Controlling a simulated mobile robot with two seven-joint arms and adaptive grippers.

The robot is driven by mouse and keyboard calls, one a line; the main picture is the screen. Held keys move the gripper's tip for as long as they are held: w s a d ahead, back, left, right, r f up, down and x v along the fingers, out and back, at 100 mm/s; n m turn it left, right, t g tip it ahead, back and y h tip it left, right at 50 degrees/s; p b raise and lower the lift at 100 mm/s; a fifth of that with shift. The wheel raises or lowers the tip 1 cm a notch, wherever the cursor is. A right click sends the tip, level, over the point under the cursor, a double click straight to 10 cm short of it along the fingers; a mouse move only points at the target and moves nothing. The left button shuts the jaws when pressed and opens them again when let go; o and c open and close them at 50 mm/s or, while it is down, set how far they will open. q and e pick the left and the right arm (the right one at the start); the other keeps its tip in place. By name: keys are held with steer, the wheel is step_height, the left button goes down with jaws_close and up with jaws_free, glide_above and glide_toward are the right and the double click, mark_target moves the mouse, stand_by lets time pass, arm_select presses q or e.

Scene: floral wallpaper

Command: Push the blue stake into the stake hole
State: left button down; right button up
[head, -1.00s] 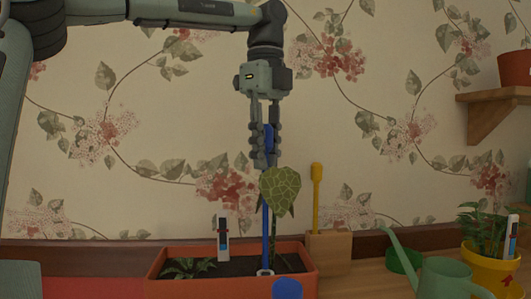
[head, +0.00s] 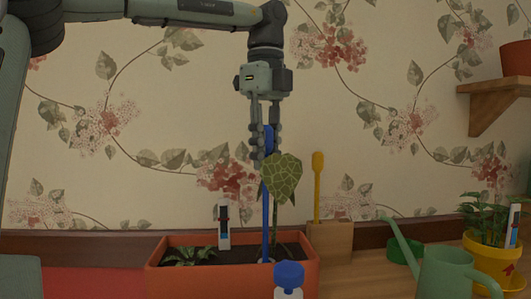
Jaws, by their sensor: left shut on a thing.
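My left gripper (head: 266,150) points down above the planter, its fingers shut on the upper end of the blue stake (head: 265,222). The stake stands upright. Its lower end meets a pale ring, the stake hole (head: 265,261), in the soil of the orange planter (head: 210,280). The ring is partly hidden by the blue-capped bottle and the planter's front rim, so I cannot tell how deep the tip sits. A tall plant with a large patterned leaf (head: 282,178) stands close beside the stake, and the leaf partly covers it just below my fingers. My right gripper is out of view.
A blue-capped bottle (head: 289,274) stands in front of the planter. A white marker (head: 223,225) stands in the soil. To the right are a wooden block (head: 330,243) with a yellow tool (head: 317,185), a green watering can (head: 445,272) and a yellow pot (head: 485,258).

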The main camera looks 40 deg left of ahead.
arm_select(q)
steer(key=shift+d+f, duration=0.1)
steer(key=shift+f, duration=0.25)
steer(key=c, duration=1.3)
jaws_free()
steer(key=shift+r, duration=0.1)
step_height(320, 180, up, 7)
steer(key=shift+w+f, duration=0.1)
steer(key=shift+f, duration=0.1)
steer(key=shift+r, duration=0.35)
